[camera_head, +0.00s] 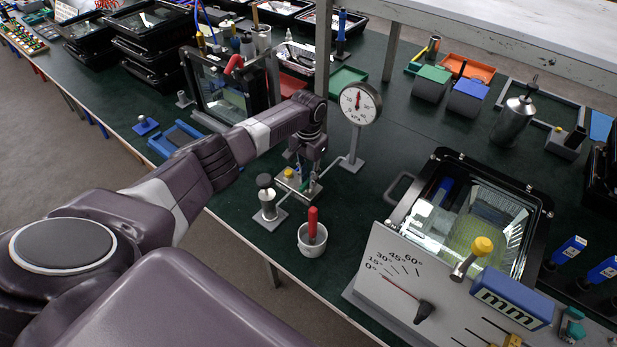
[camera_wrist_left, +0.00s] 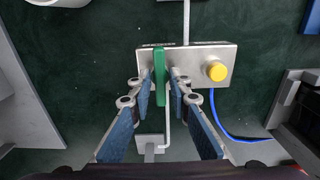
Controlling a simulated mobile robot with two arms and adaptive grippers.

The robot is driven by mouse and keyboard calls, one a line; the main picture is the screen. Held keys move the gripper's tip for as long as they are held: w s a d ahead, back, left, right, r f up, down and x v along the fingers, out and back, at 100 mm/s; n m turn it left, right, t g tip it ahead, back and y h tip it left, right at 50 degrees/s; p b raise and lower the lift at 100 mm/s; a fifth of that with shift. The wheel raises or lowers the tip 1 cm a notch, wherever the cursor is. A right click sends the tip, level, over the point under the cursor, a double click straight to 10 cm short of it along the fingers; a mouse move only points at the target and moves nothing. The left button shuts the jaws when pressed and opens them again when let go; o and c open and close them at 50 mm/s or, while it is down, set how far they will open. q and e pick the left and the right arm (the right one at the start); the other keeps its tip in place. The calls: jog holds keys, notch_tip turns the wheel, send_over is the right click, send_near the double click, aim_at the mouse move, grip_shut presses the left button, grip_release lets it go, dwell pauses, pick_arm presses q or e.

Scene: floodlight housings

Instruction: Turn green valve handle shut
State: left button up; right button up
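The green valve handle (camera_wrist_left: 159,76) shows as a narrow bar on a grey valve block (camera_wrist_left: 203,60) with a yellow knob (camera_wrist_left: 216,71). In the wrist view it points down the picture, towards my gripper. My left gripper (camera_wrist_left: 162,88) has its blue-padded fingertips on either side of the handle, with a visible gap on the right; contact on the left cannot be told. In the head view, the left gripper (camera_head: 305,185) is low over the valve block (camera_head: 286,181) and hides most of the handle. My right gripper is out of view.
A pressure gauge (camera_head: 360,103) stands right behind the gripper. A black-topped cylinder on a stand (camera_head: 268,197) and a white cup (camera_head: 312,243) with a red-handled tool are close in front. A floodlight housing (camera_head: 470,215) lies to the right. A blue hose (camera_wrist_left: 225,122) runs beside the block.

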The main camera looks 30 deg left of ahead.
pick_arm(q)
grip_shut()
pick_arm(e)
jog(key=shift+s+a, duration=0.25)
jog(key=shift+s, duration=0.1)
